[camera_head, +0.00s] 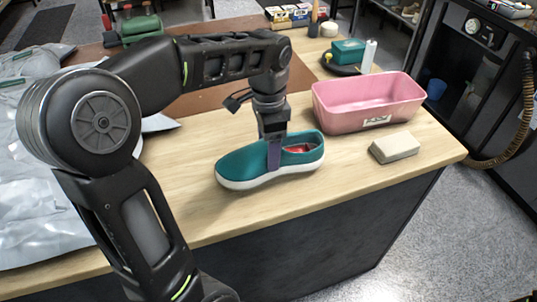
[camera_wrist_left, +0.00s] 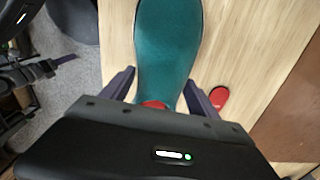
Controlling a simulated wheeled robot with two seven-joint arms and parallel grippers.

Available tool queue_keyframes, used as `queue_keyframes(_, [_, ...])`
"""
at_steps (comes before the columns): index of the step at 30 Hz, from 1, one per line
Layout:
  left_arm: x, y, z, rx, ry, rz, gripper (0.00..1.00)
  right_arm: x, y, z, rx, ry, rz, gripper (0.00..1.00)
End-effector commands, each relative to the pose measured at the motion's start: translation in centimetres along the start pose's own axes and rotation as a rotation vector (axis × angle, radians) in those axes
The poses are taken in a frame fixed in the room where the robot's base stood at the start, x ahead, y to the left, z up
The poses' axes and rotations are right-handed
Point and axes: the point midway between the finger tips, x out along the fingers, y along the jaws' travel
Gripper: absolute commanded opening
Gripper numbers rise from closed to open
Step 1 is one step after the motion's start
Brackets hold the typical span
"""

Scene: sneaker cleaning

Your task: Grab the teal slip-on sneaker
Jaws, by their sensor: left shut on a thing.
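The teal slip-on sneaker (camera_head: 240,165) has a white sole and a red patch inside. It appears to rest upright on the wooden bench, toe to the left in the head view. My left gripper (camera_head: 274,160) points down over its middle and is shut on it, with one finger against the near side. In the left wrist view, the sneaker (camera_wrist_left: 168,45) lies between the two fingers of my left gripper (camera_wrist_left: 160,92). The heel part is hidden there by the gripper body. My right gripper is in neither view.
A pink tub (camera_head: 350,108) stands behind and right of the sneaker, with a pale block (camera_head: 395,148) in front of it. A grey plastic bag (camera_head: 30,200) covers the left of the bench. A small red thing (camera_wrist_left: 219,96) lies beside the sneaker. Bare wood (camera_head: 330,180) shows in front.

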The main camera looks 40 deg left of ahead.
Motion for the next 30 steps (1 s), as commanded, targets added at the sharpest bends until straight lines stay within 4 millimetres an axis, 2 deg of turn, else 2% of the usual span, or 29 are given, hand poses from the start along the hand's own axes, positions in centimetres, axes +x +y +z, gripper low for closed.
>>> queue_keyframes(7, [-5.0,0.0,-0.1,0.0,0.004,-0.003,0.13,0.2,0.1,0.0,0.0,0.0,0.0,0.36])
queue_keyframes(10, [-6.9,0.0,-0.1,0.0,0.002,-0.001,0.13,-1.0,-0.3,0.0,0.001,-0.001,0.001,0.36])
queue_keyframes(14, [-7.5,0.0,0.0,0.001,0.002,-0.001,0.13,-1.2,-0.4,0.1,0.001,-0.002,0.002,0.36])
queue_keyframes(30, [-7.4,0.0,0.0,0.0,0.001,-0.001,0.13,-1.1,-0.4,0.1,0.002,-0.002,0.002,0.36])
